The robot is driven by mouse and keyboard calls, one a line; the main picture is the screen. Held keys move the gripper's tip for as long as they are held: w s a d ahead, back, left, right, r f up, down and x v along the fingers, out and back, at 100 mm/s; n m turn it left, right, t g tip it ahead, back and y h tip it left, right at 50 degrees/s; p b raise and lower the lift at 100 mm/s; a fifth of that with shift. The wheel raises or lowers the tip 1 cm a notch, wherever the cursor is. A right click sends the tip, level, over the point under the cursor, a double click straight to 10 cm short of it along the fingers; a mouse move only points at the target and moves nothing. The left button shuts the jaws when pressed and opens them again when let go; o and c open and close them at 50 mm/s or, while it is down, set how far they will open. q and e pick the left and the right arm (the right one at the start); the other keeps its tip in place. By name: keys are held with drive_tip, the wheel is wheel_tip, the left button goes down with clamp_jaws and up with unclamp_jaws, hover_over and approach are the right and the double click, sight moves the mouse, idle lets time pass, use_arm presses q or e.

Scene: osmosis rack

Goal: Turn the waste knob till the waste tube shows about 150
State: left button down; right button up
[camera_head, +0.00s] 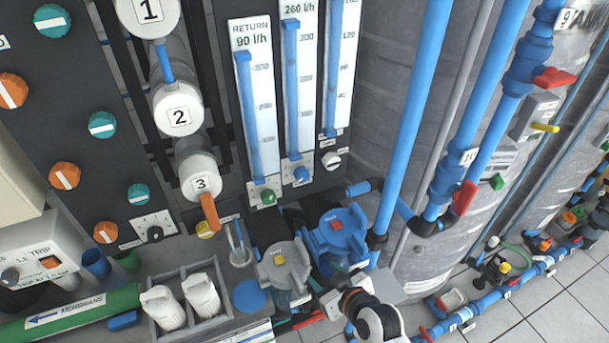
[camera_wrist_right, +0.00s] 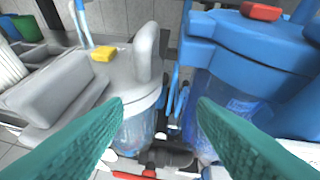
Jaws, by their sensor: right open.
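Three flow tubes stand on the dark panel in the head view. The left one is the RETURN tube (camera_head: 256,110), reading 90 l/h. The middle tube (camera_head: 299,100) reads 260 l/h, with its name cut off. The right tube (camera_head: 341,75) has its top and reading out of view. Under them sit a green knob (camera_head: 267,197), a blue knob (camera_head: 301,175) and a whitish knob (camera_head: 331,160); I cannot read which is waste. My right gripper (camera_wrist_right: 159,102) is open and empty, its teal fingers before the housings, well below the knobs. My left gripper is out of view.
A grey-topped housing (camera_head: 283,266) and a blue-topped housing (camera_head: 338,231) stand below the tubes. A thick blue pipe (camera_head: 409,110) rises to the right of the tubes. An orange-handled valve (camera_head: 209,211) sticks out at left.

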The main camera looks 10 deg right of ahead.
sight(303, 177)
drive_tip(key=w+r+t, duration=0.3)
drive_tip(key=r, duration=0.5)
drive_tip(key=w+r+t, duration=0.3)
drive_tip(key=r, duration=0.5)
drive_tip(key=x, duration=0.7)
drive_tip(key=p+x, duration=0.1)
drive_tip(key=x, duration=0.3)
drive_tip(key=shift+w+d+f, duration=0.1)
drive_tip(key=shift+d+f, duration=0.05)
drive_tip(key=shift+d, duration=0.25)
drive_tip(key=c, duration=1)
